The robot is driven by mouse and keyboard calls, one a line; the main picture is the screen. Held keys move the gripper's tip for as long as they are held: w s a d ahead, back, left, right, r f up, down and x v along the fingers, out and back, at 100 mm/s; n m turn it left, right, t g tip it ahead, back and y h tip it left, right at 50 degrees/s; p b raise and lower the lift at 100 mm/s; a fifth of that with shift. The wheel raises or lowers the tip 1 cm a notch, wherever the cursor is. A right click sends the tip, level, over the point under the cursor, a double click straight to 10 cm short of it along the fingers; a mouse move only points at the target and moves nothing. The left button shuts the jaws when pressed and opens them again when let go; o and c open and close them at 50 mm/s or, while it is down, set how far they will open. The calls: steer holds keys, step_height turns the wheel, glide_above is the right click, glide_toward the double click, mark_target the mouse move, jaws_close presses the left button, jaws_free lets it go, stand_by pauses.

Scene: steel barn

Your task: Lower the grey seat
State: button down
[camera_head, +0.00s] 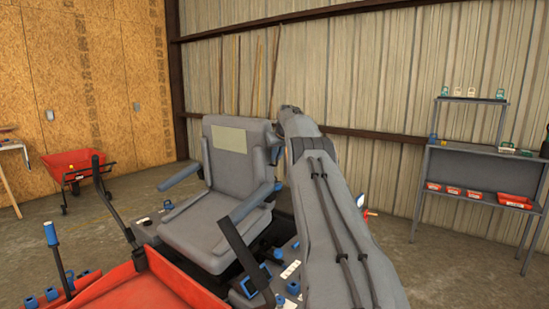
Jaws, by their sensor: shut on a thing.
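The grey seat (205,222) stands on a red machine in the middle of the picture. Its backrest (226,170) is upright, with a beige panel near the top. The seat's right rear side is partly hidden too.
Black levers and blue-topped controls (52,235) stand around the seat. The red bodywork (150,285) fills the lower left. A red wheelbarrow (78,163) stands at the far left. A grey shelf bench (480,168) with red bins is at the right wall.

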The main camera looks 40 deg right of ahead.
steer(key=shift+f, duration=0.25)
steer(key=c, duration=2.1)
jaws_free()
steer(key=shift+a, duration=0.1)
steer(key=shift+r, duration=0.45)
steer(key=shift+b+v, duration=1.1)
steer(key=shift+v, duration=2.55)
steer(key=shift+s+f, duration=0.1)
steer(key=shift+s, duration=0.05)
